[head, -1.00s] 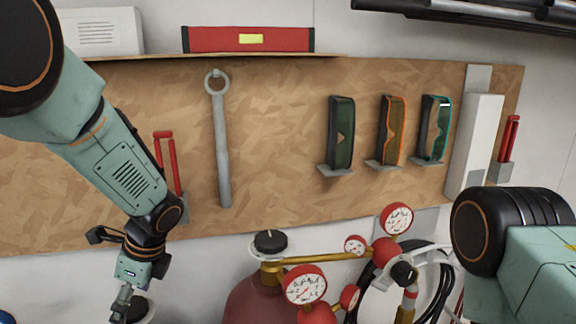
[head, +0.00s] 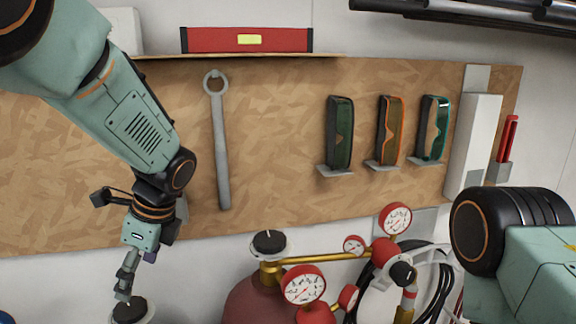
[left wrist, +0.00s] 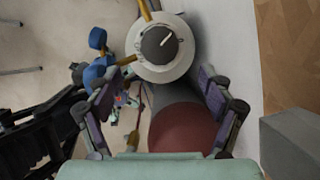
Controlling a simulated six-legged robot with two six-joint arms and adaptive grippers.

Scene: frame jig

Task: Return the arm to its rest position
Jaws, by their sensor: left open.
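My left gripper (head: 126,278) hangs at the lower left in the head view, in front of the pegboard and above a dark round knob (head: 129,310). In the left wrist view its two fingers (left wrist: 160,108) are spread apart, with nothing held between them. Past the fingers, that view shows a dark knob on a white disc (left wrist: 158,45) and a dark red cylinder (left wrist: 185,125). The left arm comes down from the upper left. My right gripper is not in view; a part of my right arm shows at the right edge of the head view.
The wooden pegboard (head: 270,170) holds a grey wrench (head: 219,140), several goggles and a white box (head: 474,145). A red level (head: 247,39) lies on the shelf above. A dark red cylinder (head: 250,303) with red gauges (head: 303,284) stands below.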

